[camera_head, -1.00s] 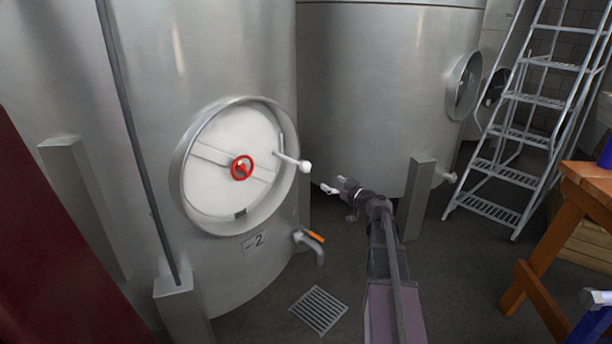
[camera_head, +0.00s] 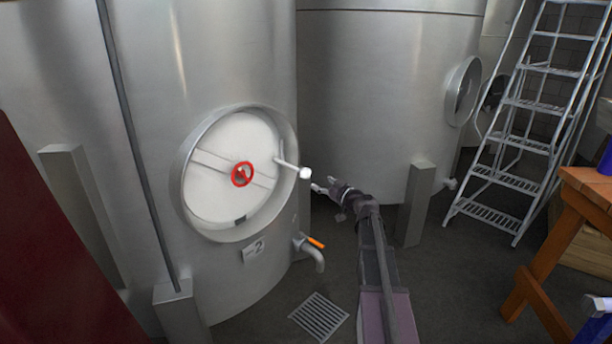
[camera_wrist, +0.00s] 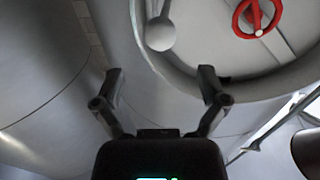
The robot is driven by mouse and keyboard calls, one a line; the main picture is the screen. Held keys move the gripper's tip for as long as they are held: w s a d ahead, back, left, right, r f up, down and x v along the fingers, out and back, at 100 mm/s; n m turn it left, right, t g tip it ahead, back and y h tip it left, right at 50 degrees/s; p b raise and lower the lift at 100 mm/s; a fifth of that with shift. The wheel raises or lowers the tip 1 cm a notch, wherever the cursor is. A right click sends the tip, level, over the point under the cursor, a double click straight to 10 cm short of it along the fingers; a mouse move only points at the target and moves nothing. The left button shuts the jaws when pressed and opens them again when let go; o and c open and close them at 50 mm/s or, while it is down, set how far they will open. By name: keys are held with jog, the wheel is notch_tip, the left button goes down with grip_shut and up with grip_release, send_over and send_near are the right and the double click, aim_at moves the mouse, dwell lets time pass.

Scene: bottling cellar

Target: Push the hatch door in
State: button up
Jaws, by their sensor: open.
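The hatch door (camera_head: 222,190) is a pale round disc set within a raised round metal rim on the front of the tank. It carries a red handwheel (camera_head: 242,174) at its middle and a white handle with a ball end (camera_head: 305,173) sticking out at its right side. My gripper (camera_head: 318,184) is open and empty, just to the right of the ball end and slightly below it. In the wrist view the ball end (camera_wrist: 160,34) lies beyond and between my open fingers (camera_wrist: 160,80), and the red handwheel (camera_wrist: 257,18) is at upper right. Contact with the ball cannot be told.
An outlet pipe with an orange lever (camera_head: 314,242) juts out below the hatch. A floor drain (camera_head: 318,316) lies in front. A second tank (camera_head: 385,100), a ladder (camera_head: 530,110) and an orange wooden table (camera_head: 590,185) stand to the right.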

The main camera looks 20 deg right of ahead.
aim_at(309, 176)
jog(key=x, duration=0.8)
jog(key=shift+w+a, duration=0.1)
jog(key=shift+w, duration=0.2)
grip_shut()
jog(key=shift+s+h, duration=0.1)
jog(key=shift+h, duration=0.2)
